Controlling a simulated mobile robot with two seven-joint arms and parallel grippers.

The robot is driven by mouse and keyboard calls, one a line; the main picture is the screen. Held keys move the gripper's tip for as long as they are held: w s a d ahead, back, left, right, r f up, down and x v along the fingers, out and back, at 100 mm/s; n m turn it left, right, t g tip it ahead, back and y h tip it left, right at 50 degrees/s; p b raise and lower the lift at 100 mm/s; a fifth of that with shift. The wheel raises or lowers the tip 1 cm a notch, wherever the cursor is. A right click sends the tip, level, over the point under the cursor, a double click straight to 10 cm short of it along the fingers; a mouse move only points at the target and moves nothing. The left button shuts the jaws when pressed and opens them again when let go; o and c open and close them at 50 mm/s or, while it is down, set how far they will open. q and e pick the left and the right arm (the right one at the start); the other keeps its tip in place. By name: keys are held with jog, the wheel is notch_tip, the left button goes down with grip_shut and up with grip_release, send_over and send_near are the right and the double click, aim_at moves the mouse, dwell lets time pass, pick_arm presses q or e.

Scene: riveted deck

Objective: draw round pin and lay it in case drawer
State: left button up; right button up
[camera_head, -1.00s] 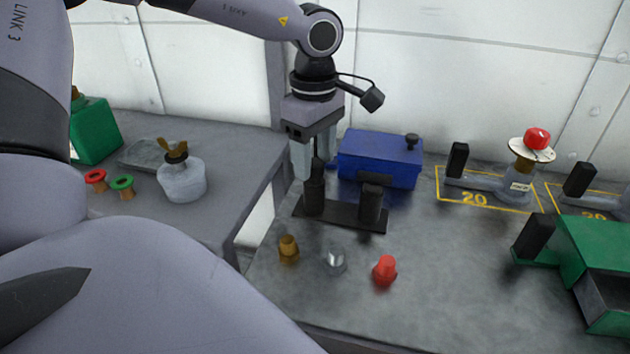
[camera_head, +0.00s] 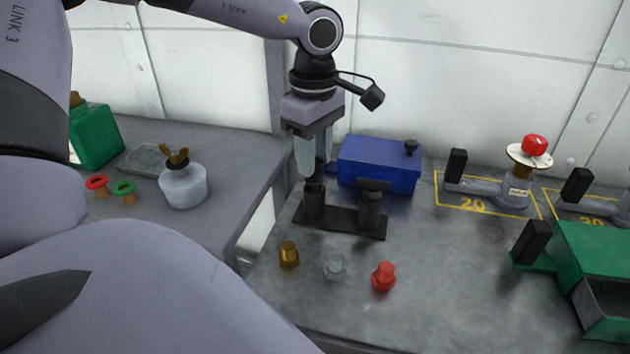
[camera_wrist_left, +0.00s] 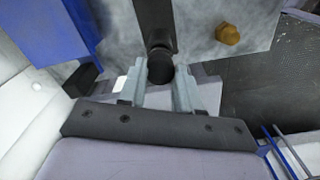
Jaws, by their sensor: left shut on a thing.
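My left gripper (camera_head: 313,168) is shut on the dark round pin (camera_head: 320,172), above the left socket of a small black stand (camera_head: 342,216). The pin is upright. I cannot tell whether its lower end is still inside the socket. In the left wrist view the pin's round dark top (camera_wrist_left: 160,68) sits between the two fingertips. A second dark post (camera_head: 370,212) stands at the stand's right end. My right gripper is not in view.
Brass (camera_head: 289,255), clear (camera_head: 334,267) and red (camera_head: 384,277) caps stand in front of the stand. A green case (camera_head: 590,250) with a black handle is at right. Valve-like fittings stand in yellow outlines behind. A jar (camera_head: 183,186) is on the left table, across a gap.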

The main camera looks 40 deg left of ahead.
pick_arm(q)
jog(key=shift+r+p, duration=2.15)
jog(key=shift+r, duration=1.25)
